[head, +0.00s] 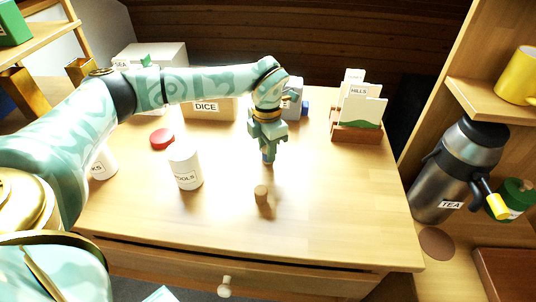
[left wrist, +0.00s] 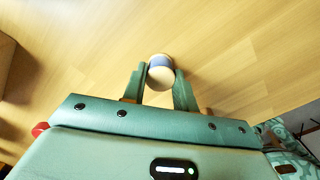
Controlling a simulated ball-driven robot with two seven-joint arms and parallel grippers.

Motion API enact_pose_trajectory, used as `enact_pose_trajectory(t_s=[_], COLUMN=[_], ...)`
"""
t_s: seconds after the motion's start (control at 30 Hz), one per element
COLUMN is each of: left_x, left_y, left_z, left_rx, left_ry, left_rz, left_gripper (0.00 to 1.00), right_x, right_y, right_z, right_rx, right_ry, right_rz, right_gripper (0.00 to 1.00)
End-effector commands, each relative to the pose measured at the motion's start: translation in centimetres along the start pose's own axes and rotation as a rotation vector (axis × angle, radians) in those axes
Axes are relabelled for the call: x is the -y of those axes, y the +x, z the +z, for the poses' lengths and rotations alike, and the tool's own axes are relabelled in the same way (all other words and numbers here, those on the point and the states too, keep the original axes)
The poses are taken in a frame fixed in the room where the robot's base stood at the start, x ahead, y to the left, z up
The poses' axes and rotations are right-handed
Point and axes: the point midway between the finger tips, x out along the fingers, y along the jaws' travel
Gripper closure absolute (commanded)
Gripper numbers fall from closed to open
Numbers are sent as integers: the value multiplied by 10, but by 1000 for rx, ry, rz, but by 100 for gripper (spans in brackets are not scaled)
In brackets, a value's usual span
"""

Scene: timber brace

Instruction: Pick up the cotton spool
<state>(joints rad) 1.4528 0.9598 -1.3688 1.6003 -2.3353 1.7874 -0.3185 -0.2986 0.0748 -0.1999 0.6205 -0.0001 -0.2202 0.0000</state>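The cotton spool (left wrist: 160,70), with pale ends and a blue-grey band, sits between the two fingers of my left gripper (left wrist: 160,88) in the left wrist view. The fingers appear to touch it on both sides. In the head view my left gripper (head: 268,157) points down over the middle of the desk, and only a little blue of the spool shows between its fingers. I cannot tell for sure whether the spool is clear of the desk top. My right gripper is not in view.
A small wooden cylinder (head: 261,194) stands on the desk in front of the gripper. A white tools pot (head: 185,168), a red disc (head: 162,138), a dice box (head: 212,110) and a card holder (head: 356,131) are around. The desk's front right is clear.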

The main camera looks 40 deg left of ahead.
Motion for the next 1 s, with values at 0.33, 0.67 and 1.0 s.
enact_pose_trajectory(t_s=[0.33,0.67,1.0], left_x=[0,4,68], left_y=[0,-46,-113], left_z=[0,-3,-51], left_rx=[-1,5,2], left_ry=[0,0,4], left_rz=[0,2,0], left_gripper=[93,93,93], right_x=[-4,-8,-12], right_y=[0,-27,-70], right_z=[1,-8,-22], right_rx=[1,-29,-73], right_ry=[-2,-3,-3], right_rz=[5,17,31], right_gripper=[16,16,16])
